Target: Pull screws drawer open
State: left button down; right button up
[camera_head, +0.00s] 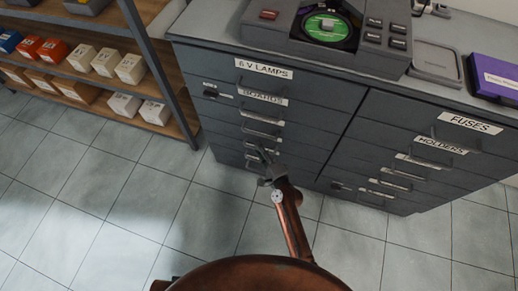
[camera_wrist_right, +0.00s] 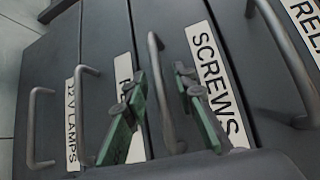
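The screws drawer (camera_wrist_right: 222,133) has a white SCREWS label (camera_wrist_right: 213,75) and a grey bar handle (camera_wrist_right: 158,62) in the right wrist view. My right gripper (camera_wrist_right: 160,86) is open, with one green finger on each side of this handle. The fingers look apart from the bar; I cannot tell the exact depth. The drawer looks shut. In the head view my right gripper (camera_head: 264,168) is at the lower left column of drawers and hides part of them. The SCREWS label is not readable there. My left gripper is not in view.
The grey drawer cabinet (camera_head: 348,130) has several labelled drawers with handles close together. On its top are a device with a green disc (camera_head: 327,26), a grey tray (camera_head: 436,62) and a purple box (camera_head: 492,75). A shelf (camera_head: 150,55) with boxes stands left. The tiled floor (camera_head: 120,200) in front is clear.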

grip_shut()
jog(key=shift+s, duration=0.1)
dwell(0.5)
